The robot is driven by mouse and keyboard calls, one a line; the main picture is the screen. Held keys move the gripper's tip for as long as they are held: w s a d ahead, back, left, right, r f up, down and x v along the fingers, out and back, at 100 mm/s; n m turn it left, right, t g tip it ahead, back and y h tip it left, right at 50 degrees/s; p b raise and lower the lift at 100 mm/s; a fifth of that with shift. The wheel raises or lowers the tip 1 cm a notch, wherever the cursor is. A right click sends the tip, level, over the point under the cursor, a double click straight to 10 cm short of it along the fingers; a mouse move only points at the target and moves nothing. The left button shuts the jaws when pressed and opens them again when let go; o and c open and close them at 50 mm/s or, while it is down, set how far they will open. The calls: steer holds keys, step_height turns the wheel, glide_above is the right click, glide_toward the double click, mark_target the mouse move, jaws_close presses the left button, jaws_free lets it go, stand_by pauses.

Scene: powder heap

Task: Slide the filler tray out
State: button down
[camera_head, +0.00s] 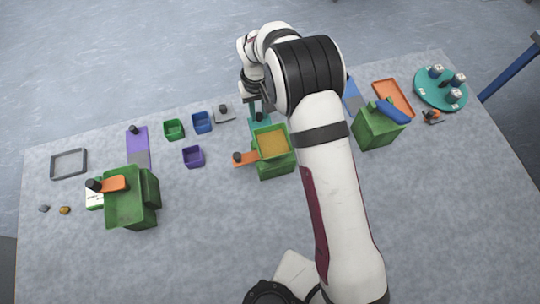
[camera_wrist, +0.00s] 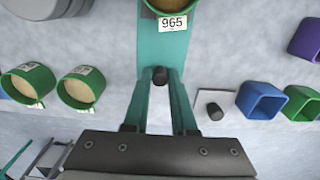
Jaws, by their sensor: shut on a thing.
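The filler tray, a teal strip, juts from the far side of a green box (camera_head: 275,168) with yellowish powder on top. In the wrist view the teal tray (camera_wrist: 150,45) bears a green cup (camera_wrist: 172,6) labelled 965, cut off by the top edge. A black knob (camera_wrist: 160,76) stands on the tray. My gripper (camera_wrist: 160,80) is shut on this knob, one finger on each side. In the head view my gripper (camera_head: 258,108) is low over the tray's far end, partly hidden by my wrist.
Two green cups (camera_wrist: 85,88) of powder stand left in the wrist view. A blue bin (camera_wrist: 262,101) and a grey plate with a black knob (camera_wrist: 214,111) lie right. Other green boxes (camera_head: 125,208) stand left and right on the table. The near table is mostly clear.

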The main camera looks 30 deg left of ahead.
steer(key=shift+w+a, duration=2.2)
steer(key=c, duration=0.8)
jaws_free()
step_height(320, 180, up, 8)
steer(key=shift+f, duration=0.2)
steer(key=d+r+m, duration=0.4)
steer(key=d+r, duration=0.7)
steer(key=d, duration=0.3)
steer(key=s+d+r+m+y, duration=0.1)
steer(key=s+d+r+m, duration=0.4)
steer(key=s+d, duration=0.6)
steer(key=s+d+f+m, duration=0.1)
steer(key=s+d+m, duration=0.1)
steer(key=s+d, duration=0.3)
steer(key=s+d+f+m, duration=0.2)
steer(key=s+d, duration=0.3)
steer(key=s, duration=0.4)
steer(key=shift+s+f+m+y, duration=0.15)
steer(key=shift+s+m+y, duration=0.25)
steer(key=shift+m, duration=0.4)
